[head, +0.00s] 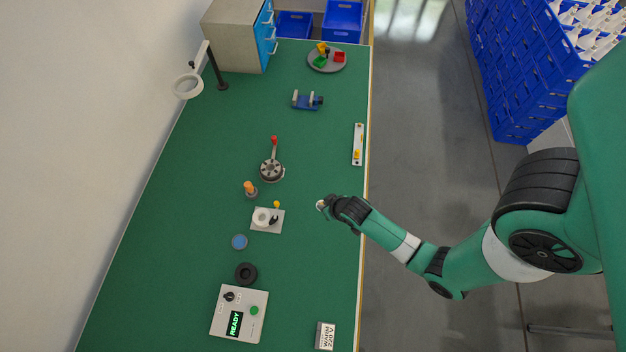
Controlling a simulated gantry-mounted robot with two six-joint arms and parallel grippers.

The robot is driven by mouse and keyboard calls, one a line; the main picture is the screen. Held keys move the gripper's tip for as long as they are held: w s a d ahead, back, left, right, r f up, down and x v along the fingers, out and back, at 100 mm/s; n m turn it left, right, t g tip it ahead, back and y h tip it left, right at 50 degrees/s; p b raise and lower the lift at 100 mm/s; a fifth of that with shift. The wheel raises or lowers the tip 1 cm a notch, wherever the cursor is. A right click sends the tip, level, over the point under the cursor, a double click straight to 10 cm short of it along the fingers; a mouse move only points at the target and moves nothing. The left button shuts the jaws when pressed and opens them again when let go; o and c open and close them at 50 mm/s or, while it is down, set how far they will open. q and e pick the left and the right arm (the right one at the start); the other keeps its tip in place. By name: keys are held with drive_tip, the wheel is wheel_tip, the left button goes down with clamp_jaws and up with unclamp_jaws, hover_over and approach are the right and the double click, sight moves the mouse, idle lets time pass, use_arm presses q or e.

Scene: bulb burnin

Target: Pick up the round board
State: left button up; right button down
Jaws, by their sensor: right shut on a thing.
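My right gripper (325,205) reaches in from the right over the green table, to the right of the white plate. It is shut on a small pale thing (320,204) at its fingertips. This may be the round board, but it is too small and too covered by the gripper to tell its shape. I cannot tell its height above the table. My left gripper is not in view.
Nearby stand a white plate (261,229) with a ring, an orange-topped piece (249,187), a lever press (270,171), a blue disc (239,242) and a black ring (246,273). A READY control box (255,325) is in front. The table's right strip is mostly clear.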

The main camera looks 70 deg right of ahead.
use_arm(q)
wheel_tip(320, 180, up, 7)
drive_tip(key=p, duration=0.5)
use_arm(e)
drive_tip(key=s+a+r, duration=0.2)
drive_tip(key=s+r, duration=0.6)
drive_tip(key=shift+s+r, duration=0.35)
drive_tip(key=shift+r, duration=0.05)
